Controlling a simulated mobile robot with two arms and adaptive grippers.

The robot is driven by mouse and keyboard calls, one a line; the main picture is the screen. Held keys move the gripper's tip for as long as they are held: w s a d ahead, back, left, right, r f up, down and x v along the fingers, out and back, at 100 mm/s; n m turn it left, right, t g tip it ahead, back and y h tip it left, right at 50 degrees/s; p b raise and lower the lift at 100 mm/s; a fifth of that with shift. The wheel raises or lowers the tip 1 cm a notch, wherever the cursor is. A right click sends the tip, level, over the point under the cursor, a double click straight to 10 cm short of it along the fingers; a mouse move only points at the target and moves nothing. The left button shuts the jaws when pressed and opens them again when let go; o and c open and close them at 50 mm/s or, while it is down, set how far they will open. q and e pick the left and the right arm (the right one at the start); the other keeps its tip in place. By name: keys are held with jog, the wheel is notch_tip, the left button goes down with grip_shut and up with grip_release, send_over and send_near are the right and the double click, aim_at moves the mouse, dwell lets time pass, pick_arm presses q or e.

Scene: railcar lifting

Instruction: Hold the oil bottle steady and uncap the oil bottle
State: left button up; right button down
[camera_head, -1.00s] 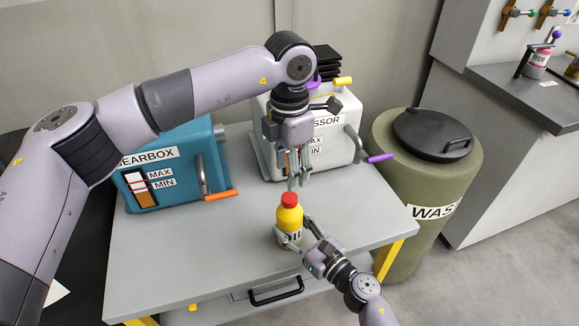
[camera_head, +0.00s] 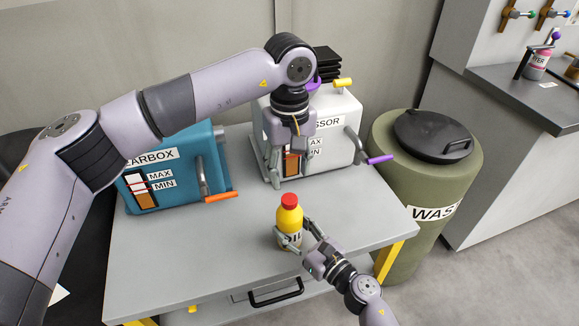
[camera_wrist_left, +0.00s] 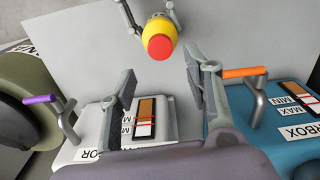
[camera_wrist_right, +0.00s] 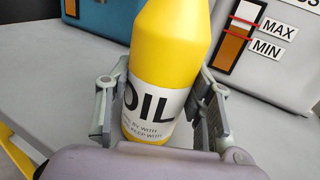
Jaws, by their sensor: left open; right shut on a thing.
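The yellow oil bottle (camera_head: 289,222) stands upright on the table near its front edge, with its red cap (camera_head: 289,200) on. My right gripper (camera_head: 298,238) is shut around the lower body of the bottle; the right wrist view shows its fingers on both sides of the OIL label (camera_wrist_right: 155,108). My left gripper (camera_head: 290,172) is open and empty, pointing down above and behind the bottle. In the left wrist view the red cap (camera_wrist_left: 159,47) lies beyond the open fingers (camera_wrist_left: 160,85), apart from them.
A blue gearbox unit (camera_head: 175,180) stands at the table's left and a white compressor unit (camera_head: 345,140) at the back, close behind my left gripper. An olive waste barrel (camera_head: 400,240) stands right of the grey table (camera_head: 190,265). The table left of the bottle is clear.

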aim_at(289, 198)
pick_arm(q)
jog(key=shift+f+m, duration=0.15)
jog(key=shift+m, duration=0.25)
jog(key=shift+f, duration=3.85)
jog(key=shift+c, duration=0.6)
grip_shut()
